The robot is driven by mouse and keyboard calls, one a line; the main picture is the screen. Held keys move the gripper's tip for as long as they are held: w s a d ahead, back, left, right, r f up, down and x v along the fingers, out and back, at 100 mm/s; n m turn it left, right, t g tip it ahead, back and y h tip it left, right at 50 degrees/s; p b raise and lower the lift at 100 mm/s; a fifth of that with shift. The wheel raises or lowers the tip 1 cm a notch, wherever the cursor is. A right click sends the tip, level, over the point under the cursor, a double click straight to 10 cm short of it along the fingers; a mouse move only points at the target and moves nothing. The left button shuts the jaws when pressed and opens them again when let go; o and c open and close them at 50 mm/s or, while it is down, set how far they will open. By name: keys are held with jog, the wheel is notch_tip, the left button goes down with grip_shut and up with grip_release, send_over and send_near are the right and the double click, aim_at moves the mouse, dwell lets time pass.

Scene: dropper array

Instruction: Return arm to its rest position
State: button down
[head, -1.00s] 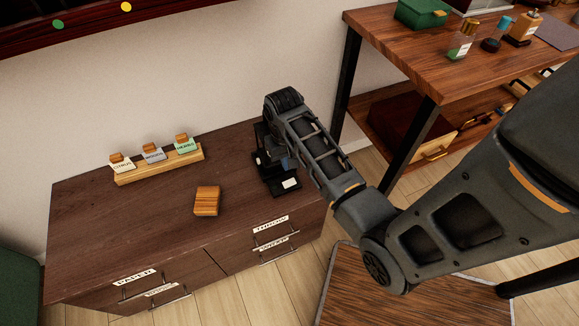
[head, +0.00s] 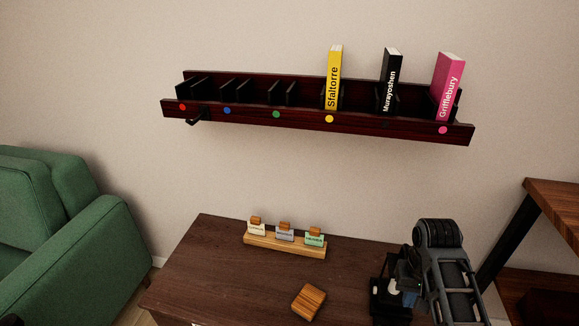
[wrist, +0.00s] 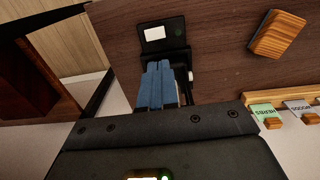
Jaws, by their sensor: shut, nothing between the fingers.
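My gripper (head: 408,298) is at the right end of the dark wooden dresser top, partly hidden by my arm in the head view. In the wrist view its blue fingers (wrist: 158,72) are together with nothing between them. They point at a black stand (head: 388,308), which has a white label and also shows in the wrist view (wrist: 178,30). I cannot tell whether the fingers touch the stand. My forearm reaches in from the lower right of the head view.
A wooden rack (head: 285,245) holding three labelled, wood-capped items stands on the dresser (head: 215,265). A wooden block (head: 309,301) lies in front. A wall shelf (head: 300,114) with three books hangs above. A green sofa (head: 85,240) is left, a wooden table (head: 552,200) right.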

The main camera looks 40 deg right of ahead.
jog(key=s+a+n+t+h, duration=0.1)
jog(key=s+a+n+t, duration=0.25)
jog(key=a, duration=0.45)
jog(key=s+a+n+t+h, duration=0.2)
jog(key=s+a+t, duration=0.2)
jog(key=a, duration=0.4)
jog(key=s+a+r+n+t+y, duration=0.1)
jog(key=s+a+r+t, duration=0.3)
jog(key=r, duration=0.7)
jog(key=s+a+r+n+t+y, duration=0.2)
jog(key=s+a+r+n+t, duration=0.1)
jog(key=r, duration=0.7)
jog(key=shift+s+a+r+t, duration=0.35)
jog(key=shift+s+a+t, duration=0.1)
jog(key=shift+s+a, duration=0.75)
